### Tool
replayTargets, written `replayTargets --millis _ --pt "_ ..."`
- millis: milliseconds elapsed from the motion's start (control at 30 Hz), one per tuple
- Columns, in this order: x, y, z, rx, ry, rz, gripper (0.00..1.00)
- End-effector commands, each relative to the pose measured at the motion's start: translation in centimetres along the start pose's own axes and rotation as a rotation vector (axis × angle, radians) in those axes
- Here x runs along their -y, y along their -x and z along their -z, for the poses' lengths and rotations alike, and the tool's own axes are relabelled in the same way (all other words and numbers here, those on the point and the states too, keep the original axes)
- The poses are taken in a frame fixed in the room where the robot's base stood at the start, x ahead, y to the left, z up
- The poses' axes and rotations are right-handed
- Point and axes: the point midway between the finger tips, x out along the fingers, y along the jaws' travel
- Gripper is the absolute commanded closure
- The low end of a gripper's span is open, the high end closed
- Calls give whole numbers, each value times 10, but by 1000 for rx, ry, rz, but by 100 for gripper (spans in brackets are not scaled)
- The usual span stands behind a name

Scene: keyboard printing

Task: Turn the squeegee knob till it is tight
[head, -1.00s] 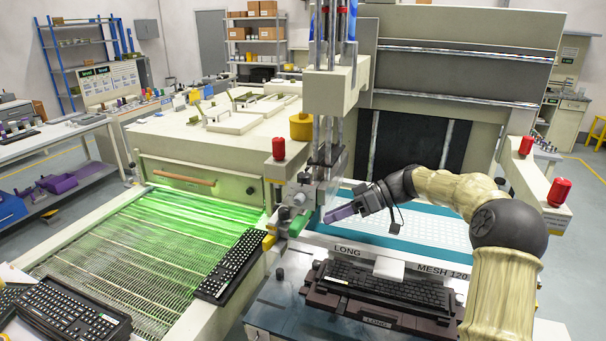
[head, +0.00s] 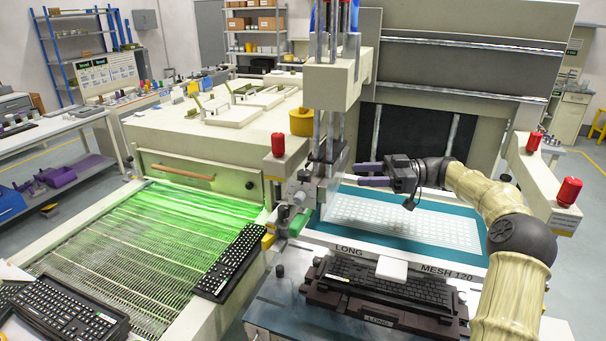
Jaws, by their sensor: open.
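The squeegee assembly (head: 318,180) hangs on the vertical rods of the printing machine, over the left end of the screen. A small grey, knob-like part (head: 294,190) shows on its left side; I cannot tell for sure that it is the squeegee knob. A green part (head: 299,222) sits just below it. My gripper (head: 357,175) is to the right of the squeegee assembly, above the screen. Its two purple-grey fingers point left and are open, with a gap between them. They appear empty, and I cannot tell whether they touch anything.
The mesh screen (head: 334,234) with a teal border lies under my gripper. A keyboard (head: 390,285) sits in a dark fixture in front. Red caps (head: 278,145) stand on the machine's corners. A green-lit conveyor (head: 120,255) with another keyboard (head: 231,262) at its edge is on the left.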

Motion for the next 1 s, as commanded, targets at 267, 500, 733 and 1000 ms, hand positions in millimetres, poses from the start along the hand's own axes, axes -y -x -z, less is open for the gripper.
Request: replayTargets --millis 267,500,733,1000 --pt "1 -52 4 2 -4 7 48" --pt "1 -97 4 2 -5 11 48" --pt "1 -133 3 1 -5 5 48" --pt "0 -153 0 1 -2 2 48"
